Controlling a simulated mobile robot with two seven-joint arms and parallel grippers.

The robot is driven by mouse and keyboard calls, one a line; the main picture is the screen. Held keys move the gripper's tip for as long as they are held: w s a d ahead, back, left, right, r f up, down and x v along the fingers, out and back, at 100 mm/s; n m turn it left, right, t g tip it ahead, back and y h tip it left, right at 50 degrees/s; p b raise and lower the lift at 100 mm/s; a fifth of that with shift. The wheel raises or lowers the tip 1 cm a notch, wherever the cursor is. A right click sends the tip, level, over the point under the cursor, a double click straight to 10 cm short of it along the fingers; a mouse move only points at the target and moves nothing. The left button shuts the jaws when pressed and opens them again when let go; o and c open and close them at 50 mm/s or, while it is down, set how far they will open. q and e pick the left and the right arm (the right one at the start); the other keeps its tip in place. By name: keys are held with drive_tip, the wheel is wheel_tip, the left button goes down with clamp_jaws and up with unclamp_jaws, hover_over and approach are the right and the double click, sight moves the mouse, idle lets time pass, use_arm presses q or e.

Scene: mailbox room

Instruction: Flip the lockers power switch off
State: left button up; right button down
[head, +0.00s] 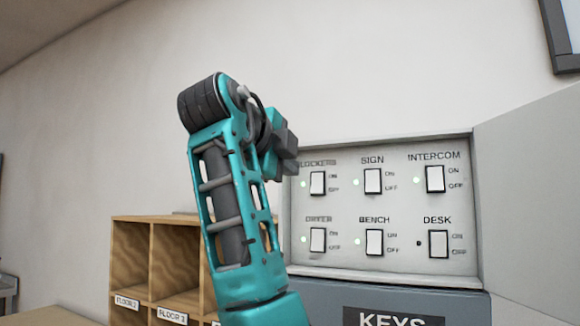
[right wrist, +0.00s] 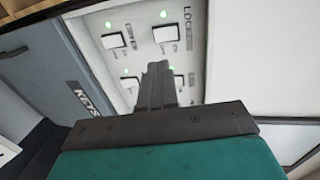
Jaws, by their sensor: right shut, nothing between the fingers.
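The lockers switch (head: 317,183) is a white rocker at the top left of a grey switch panel (head: 345,212), under a partly hidden label. Its small light (head: 303,184) glows green. In the right wrist view the lockers switch (right wrist: 166,33) shows beyond my fingertips, with a green light beside it. My right gripper (head: 287,150) is shut and empty, near the panel's upper left corner in the head view. Its dark fingers (right wrist: 158,72) point at the panel in the right wrist view. I cannot tell whether they touch it. My left gripper is not in view.
Switches for sign (head: 373,181), intercom (head: 435,179), bench (head: 374,242) and desk (head: 438,244) share the panel; the desk light is dark. An open panel door (head: 530,190) stands right. A KEYS box (head: 400,300) is below. Wooden cubbies (head: 150,260) stand left.

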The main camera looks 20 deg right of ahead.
sight(316, 189)
drive_tip(key=p+x, duration=0.2)
drive_tip(key=x, duration=0.9)
drive_tip(key=shift+w+d+f, duration=0.1)
drive_tip(key=shift+w+d, duration=0.05)
drive_tip(key=shift+d, duration=0.1)
